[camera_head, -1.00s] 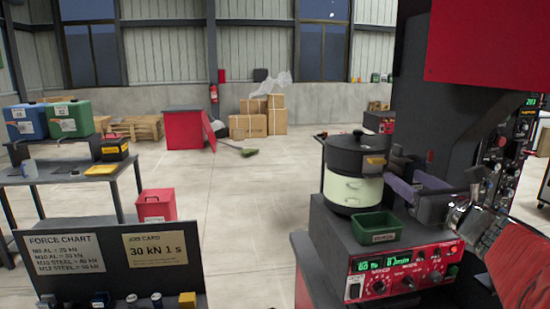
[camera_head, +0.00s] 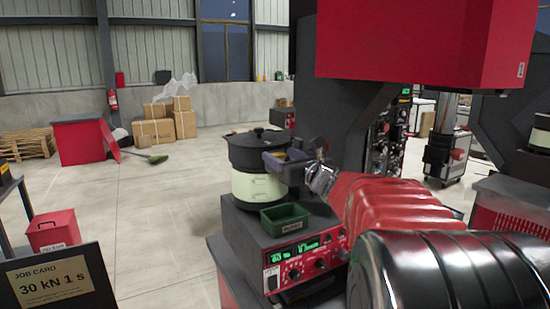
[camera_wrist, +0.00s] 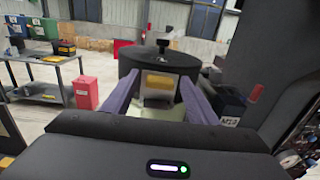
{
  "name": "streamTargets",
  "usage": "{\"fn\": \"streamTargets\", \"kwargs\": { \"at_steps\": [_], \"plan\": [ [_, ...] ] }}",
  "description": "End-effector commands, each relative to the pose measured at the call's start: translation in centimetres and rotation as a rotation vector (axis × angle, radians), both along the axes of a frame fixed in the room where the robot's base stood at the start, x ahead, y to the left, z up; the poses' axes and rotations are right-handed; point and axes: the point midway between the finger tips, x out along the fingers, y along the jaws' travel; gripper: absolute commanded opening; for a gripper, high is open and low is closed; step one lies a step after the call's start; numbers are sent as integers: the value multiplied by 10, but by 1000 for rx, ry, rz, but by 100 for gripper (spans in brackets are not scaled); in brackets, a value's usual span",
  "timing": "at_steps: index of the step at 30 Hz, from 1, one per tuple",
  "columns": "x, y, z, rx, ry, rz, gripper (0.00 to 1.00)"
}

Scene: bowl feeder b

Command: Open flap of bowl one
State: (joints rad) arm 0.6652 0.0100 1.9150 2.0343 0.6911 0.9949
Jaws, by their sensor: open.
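The bowl feeder (camera_head: 258,150) has a black upper bowl with a knobbed lid and a cream lower body. It stands on a grey base with a red control panel (camera_head: 305,258). In the head view my gripper (camera_head: 283,160) is at the bowl's right side and partly hides the flap. Contact cannot be told.
A green bin (camera_head: 284,217) sits in front of the bowl. A large red and black machine (camera_head: 420,45) stands behind and right. A job card board (camera_head: 45,285) is at front left.

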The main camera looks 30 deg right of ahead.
Motion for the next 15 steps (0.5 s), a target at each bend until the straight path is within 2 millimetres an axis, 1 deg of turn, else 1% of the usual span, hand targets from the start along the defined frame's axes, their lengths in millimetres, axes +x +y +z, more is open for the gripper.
{"fn": "streamTargets", "kwargs": {
  "at_steps": [7, 15],
  "plan": [
    [1, 0, 0, 0, 0, 0, 53],
    [0, -1, 0, 0, 0, -1, 35]
  ]
}}
